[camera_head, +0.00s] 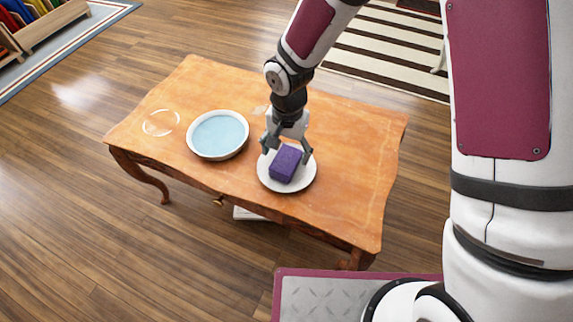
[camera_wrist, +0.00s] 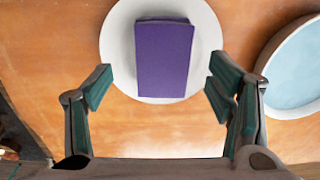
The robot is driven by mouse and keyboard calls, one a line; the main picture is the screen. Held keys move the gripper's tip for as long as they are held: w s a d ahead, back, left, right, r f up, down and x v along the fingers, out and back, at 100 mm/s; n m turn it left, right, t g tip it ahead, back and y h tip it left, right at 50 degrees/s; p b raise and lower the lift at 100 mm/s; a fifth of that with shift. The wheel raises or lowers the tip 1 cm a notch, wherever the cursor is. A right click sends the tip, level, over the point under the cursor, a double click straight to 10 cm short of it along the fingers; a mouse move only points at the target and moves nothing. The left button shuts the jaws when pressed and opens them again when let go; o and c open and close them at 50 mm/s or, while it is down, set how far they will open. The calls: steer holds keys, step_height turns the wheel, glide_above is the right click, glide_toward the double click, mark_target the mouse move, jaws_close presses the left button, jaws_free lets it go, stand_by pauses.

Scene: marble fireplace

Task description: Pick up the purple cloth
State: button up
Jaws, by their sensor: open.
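The purple cloth (camera_head: 285,163) looks like a thick rectangular block and lies on a white plate (camera_head: 265,182) on the wooden table. It also shows in the wrist view (camera_wrist: 163,58), near the top centre, with the plate's rim (camera_wrist: 116,48) around it. My gripper (camera_head: 287,150) is open above the plate, at the cloth's far side in the head view. In the wrist view my gripper's two fingers (camera_wrist: 158,88) are spread wide to either side of the cloth's lower end, with nothing between them held. Whether a finger touches the plate is unclear.
A white-rimmed bowl with a pale blue inside (camera_head: 218,134) stands left of the plate in the head view. A clear round glass item (camera_head: 160,122) is near the table's left end. The table's right part (camera_head: 360,165) is bare.

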mark_target(285, 161)
steer(key=f+b, duration=0.1)
steer(key=f, duration=0.1)
steer(key=f+b, duration=0.1)
steer(key=f, duration=0.2)
steer(key=shift+w+a+f+b, duration=0.15)
steer(key=shift+w+f+b, duration=0.05)
steer(key=shift+f+b, duration=0.15)
steer(key=c, duration=1.3)
steer(key=shift+r, duration=0.15)
